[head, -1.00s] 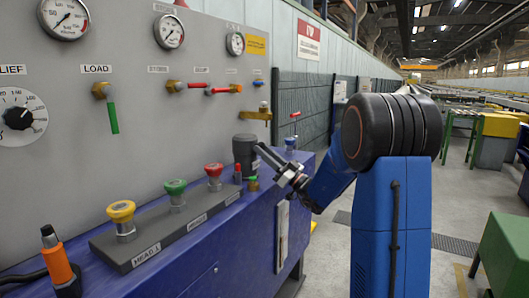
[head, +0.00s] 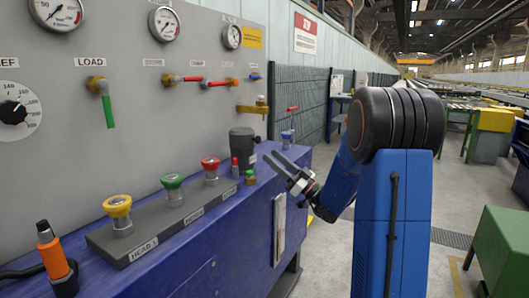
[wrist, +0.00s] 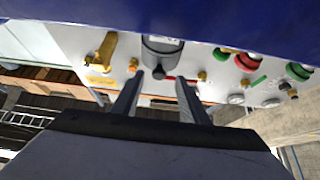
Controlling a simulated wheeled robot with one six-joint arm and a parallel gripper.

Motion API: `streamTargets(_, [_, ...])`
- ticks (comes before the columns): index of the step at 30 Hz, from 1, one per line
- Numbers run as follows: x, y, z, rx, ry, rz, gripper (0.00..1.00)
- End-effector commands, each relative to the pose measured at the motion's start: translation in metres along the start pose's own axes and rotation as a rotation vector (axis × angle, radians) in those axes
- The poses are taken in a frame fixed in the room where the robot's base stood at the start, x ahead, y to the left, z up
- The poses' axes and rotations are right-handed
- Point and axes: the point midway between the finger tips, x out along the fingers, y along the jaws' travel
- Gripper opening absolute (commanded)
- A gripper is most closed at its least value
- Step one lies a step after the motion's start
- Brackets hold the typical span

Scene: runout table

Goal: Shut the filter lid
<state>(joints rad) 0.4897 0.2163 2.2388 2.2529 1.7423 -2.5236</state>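A dark grey cylinder with a wider cap (head: 242,134), which looks like the filter and its lid, stands upright at the far end of the blue console. Whether the lid is open or shut I cannot tell. The cylinder also shows in the wrist view (wrist: 161,50), beyond my fingertips, with a small dark knob toward me. My gripper (head: 271,157) is just right of the cylinder in the head view, apart from it. The wrist view shows its two fingers (wrist: 160,80) spread, with nothing between them.
Small red and green parts (head: 250,178) stand beside the cylinder on the blue console (head: 180,250). Yellow, green and red (head: 211,165) buttons line a grey strip nearer me. The grey wall panel (head: 150,120) carries gauges and valves behind.

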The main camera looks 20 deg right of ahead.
Motion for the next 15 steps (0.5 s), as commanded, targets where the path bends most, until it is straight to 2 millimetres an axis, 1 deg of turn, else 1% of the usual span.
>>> streamTargets(1, [-0.011, 0.002, 0.000, 0.001, -0.001, 0.006, 0.40])
streamTargets(9, [-0.064, 0.002, -0.001, 0.000, 0.001, 0.006, 0.40])
streamTargets(12, [-0.080, 0.002, -0.001, 0.001, 0.002, 0.006, 0.40])
streamTargets(15, [-0.092, 0.002, -0.001, 0.000, 0.001, 0.006, 0.40])
